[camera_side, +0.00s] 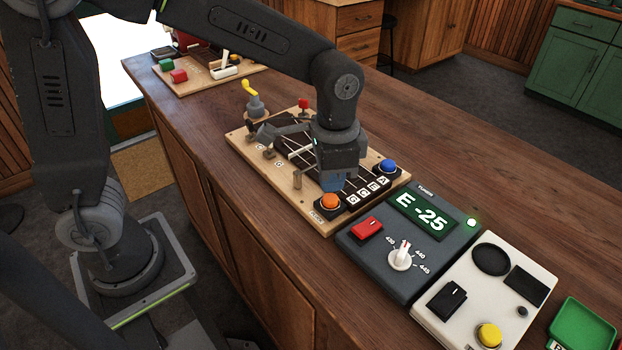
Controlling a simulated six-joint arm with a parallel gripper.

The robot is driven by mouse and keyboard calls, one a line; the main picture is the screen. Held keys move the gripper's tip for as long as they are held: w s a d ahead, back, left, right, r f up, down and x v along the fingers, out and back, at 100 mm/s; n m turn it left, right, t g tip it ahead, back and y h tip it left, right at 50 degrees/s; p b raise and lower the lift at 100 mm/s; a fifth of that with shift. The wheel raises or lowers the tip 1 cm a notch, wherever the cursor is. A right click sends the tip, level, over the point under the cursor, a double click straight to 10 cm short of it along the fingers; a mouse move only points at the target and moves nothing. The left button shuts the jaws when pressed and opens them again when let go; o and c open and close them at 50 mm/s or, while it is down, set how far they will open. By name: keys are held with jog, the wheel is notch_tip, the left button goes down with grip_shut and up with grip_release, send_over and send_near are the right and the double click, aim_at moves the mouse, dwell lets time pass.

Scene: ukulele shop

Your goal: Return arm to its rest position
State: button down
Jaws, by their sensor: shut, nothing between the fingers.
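My gripper (333,184) points down over the wooden ukulele board (249,155) in the side view, just behind the orange button (330,201). Its fingers are partly hidden by the gripper body, and no object shows in them. I cannot tell whether the fingertips touch the board. The board carries a dark stringed panel, a blue button (387,167), a row of small lettered keys and pegs along its left side. My arm reaches in from the upper left and bends down at the wrist.
A dark tuner box (381,250) with a display reading "E -25" stands in front of the board. A white box (463,320) with a yellow button and a green tray (583,328) lie nearer. Another board (198,80) sits behind. The counter's right side is bare.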

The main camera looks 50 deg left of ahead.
jog(key=shift+f, duration=0.15)
jog(key=shift+f, duration=1.35)
jog(key=shift+r, duration=3.85)
